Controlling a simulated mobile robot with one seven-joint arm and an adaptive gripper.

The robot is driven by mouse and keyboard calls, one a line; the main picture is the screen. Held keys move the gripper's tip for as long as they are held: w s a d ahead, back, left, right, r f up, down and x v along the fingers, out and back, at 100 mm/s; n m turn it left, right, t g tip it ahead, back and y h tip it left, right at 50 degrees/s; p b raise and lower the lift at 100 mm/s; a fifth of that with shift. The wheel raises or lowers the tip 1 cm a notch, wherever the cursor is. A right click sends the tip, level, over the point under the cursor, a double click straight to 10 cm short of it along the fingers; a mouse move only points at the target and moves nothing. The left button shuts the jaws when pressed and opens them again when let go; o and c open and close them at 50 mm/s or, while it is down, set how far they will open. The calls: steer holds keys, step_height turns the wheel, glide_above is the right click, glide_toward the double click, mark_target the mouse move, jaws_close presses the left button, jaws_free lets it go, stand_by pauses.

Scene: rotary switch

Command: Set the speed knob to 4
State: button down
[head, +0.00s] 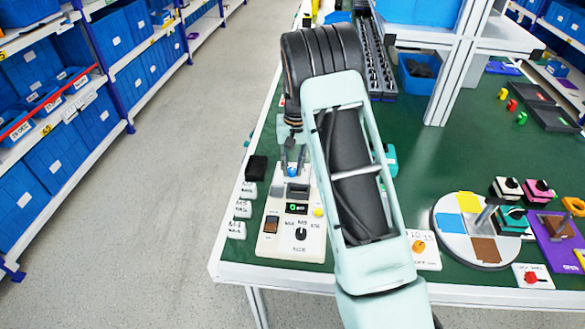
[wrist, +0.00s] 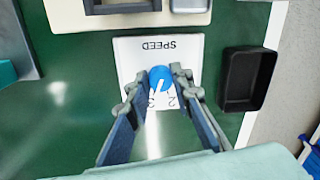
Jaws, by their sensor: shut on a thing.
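The blue speed knob (wrist: 160,77) sits on a white plate (wrist: 128,52) marked SPEED, which reads upside down in the wrist view. A white pointer line on the knob points down in that view, towards the printed 3 and 2. Other numbers are hidden or not readable. My gripper (wrist: 160,82) has a finger on each side of the knob and is shut on it. In the head view my gripper (head: 293,158) reaches down over the blue knob (head: 292,171), at the far end of the control panel.
A white panel (head: 268,247) with a small display, a rocker switch and a black dial lies nearer in the head view. A black tray (wrist: 232,80) is beside the plate. White M-labelled blocks (head: 243,208) line the table's left edge. A coloured disc (head: 440,222) stands right.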

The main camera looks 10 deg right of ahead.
mark_target(293, 171)
steer(key=m, duration=0.3)
steer(key=shift+m, duration=0.3)
steer(key=shift+a+m, duration=0.1)
steer(key=shift+m, duration=1.9)
steer(key=c, duration=1.7)
jaws_free()
steer(key=r, duration=1.2)
steer(key=shift+s+d, duration=0.2)
